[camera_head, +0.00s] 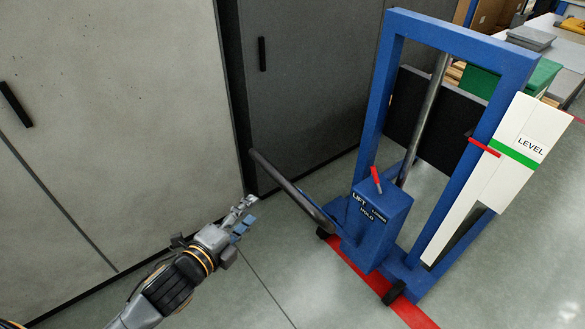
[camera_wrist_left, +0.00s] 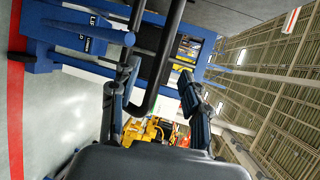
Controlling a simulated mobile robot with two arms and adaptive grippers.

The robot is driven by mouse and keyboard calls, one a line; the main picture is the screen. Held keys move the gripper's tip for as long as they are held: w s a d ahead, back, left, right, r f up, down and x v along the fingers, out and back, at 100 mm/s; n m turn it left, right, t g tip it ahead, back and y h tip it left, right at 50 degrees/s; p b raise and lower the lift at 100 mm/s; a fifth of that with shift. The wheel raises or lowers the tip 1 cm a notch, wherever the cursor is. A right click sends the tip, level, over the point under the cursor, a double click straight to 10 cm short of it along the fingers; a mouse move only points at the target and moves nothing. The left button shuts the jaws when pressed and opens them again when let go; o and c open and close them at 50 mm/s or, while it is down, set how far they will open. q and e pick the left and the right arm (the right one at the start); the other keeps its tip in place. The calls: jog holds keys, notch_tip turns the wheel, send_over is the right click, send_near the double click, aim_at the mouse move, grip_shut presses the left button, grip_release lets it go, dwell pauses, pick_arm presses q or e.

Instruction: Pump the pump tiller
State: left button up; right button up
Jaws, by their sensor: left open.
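The pump tiller (camera_head: 290,187) is a dark grey bar rising from the blue pump box (camera_head: 378,222) toward the upper left, its far end near the cabinets. My left gripper (camera_head: 246,214) is open and empty, just left of and below the tiller in the head view. In the left wrist view, a dark bent bar, which appears to be the tiller (camera_wrist_left: 165,62), passes between the two spread fingers (camera_wrist_left: 155,98); I cannot tell how far beyond them it is, and I see no grip on it. My right gripper is not in view.
The blue lift frame (camera_head: 458,35) stands at right with a small red lever (camera_head: 376,179) and a white LEVEL board (camera_head: 486,178). Grey cabinets (camera_head: 110,120) stand close behind the gripper. Red floor tape (camera_head: 408,313) runs under the frame. Grey floor in front is clear.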

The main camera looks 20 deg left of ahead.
aim_at(281, 181)
pick_arm(q)
jog(key=p+x, duration=0.1)
jog(key=x, duration=0.3)
jog(key=p+x, duration=0.1)
jog(key=x, duration=0.4)
jog(key=r+p+x, duration=0.1)
jog(key=x, duration=0.3)
jog(key=shift+w+d, duration=0.35)
jog(key=shift+d, duration=0.05)
jog(key=shift+c, duration=0.4)
grip_shut()
